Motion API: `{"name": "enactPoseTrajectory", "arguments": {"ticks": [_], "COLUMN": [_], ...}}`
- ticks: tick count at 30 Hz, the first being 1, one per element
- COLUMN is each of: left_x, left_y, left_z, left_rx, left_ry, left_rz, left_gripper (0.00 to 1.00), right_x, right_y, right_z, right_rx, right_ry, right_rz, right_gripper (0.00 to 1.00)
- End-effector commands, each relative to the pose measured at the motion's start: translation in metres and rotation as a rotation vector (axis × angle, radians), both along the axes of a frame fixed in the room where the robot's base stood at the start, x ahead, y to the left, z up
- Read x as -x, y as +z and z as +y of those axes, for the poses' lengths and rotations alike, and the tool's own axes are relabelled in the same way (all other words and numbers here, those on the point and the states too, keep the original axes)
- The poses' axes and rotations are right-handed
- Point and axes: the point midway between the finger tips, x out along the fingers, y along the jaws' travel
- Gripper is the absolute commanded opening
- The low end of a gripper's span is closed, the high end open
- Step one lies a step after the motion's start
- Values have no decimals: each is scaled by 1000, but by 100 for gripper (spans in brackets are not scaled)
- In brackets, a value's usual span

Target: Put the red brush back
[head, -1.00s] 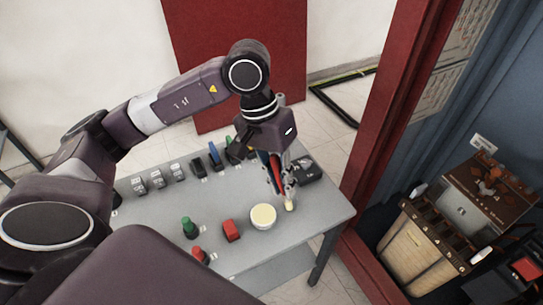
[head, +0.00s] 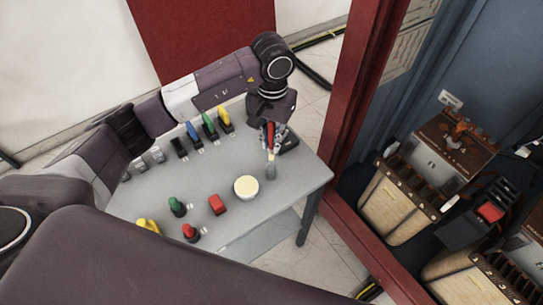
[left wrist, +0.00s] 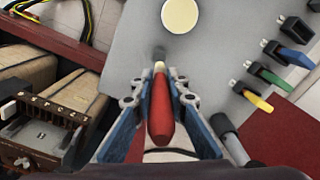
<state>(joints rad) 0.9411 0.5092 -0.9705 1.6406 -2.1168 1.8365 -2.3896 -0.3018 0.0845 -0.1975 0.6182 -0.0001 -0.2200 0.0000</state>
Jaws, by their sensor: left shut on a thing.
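The red brush (head: 270,132) is in the jaws of my left gripper (head: 272,143), over the table's far right part. My right gripper is not in view.
The grey table (head: 240,222) holds a back row with blue (head: 193,133), green (head: 209,125) and yellow (head: 226,119) handled items. A red post (head: 352,120) rises at right.

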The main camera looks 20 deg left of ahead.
Motion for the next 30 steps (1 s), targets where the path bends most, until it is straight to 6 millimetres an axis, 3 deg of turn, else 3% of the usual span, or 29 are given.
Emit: {"name": "enactPoseTrajectory", "arguments": {"ticks": [4, 18, 30], "left_x": [2, 1, 0], "left_y": [-30, -85, -93], "left_z": [-1, 0, 0], "left_rx": [1, 2, 0], "left_ry": [-1, 1, -1], "left_rz": [5, 2, -2], "left_gripper": [0, 0, 0], "right_x": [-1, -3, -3], "right_y": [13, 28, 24], "right_z": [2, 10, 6], "right_rx": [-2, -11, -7], "right_ry": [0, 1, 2], "right_rz": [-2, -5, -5], "right_gripper": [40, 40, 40]}}
